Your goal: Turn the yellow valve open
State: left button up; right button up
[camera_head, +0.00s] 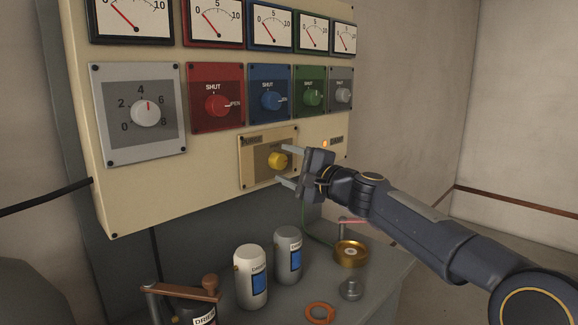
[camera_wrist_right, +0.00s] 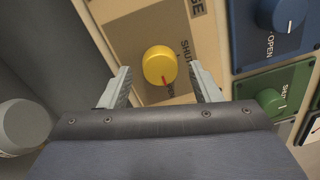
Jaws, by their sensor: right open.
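The yellow valve (camera_head: 278,160) is a round knob on a beige plate low on the panel. In the right wrist view the yellow valve (camera_wrist_right: 159,65) shows a red pointer mark at its lower edge, toward the word SHUT and other lettering partly hidden by a finger. My right gripper (camera_head: 289,166) is open in front of the knob, one finger above it and one below. In the wrist view the fingers of my right gripper (camera_wrist_right: 160,88) stand to either side of the knob, apart from it. My left gripper is not in view.
Red (camera_head: 217,105), blue (camera_head: 270,101) and green (camera_head: 312,97) valves sit above, beside a numbered white dial (camera_head: 145,112). Below, a grey bench carries a white canister (camera_head: 250,278), a grey canister (camera_head: 288,256), a brass part (camera_head: 350,252) and an orange ring (camera_head: 320,312).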

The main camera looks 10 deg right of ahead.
jog(key=shift+s+d+f, duration=0.1)
jog(key=shift+s+d, duration=0.2)
jog(key=shift+s, duration=0.05)
jog(key=b+v, duration=0.2)
jog(key=v, duration=0.5)
jog(key=s+d+f+n+g+h, duration=0.1)
jog(key=s+f+n+g+h, duration=0.35)
jog(key=s+f, duration=1.25)
jog(key=s+d+f+n+g+h, duration=0.15)
jog(key=s+f+n+g, duration=0.55)
jog(key=s+f, duration=1.05)
notch_tip(320, 180, up, 18)
jog(key=s+t+p, duration=0.1)
jog(key=s+p, duration=0.1)
jog(key=p, duration=1.3)
jog(key=shift+a+n, duration=0.35)
jog(key=shift+n, duration=0.1)
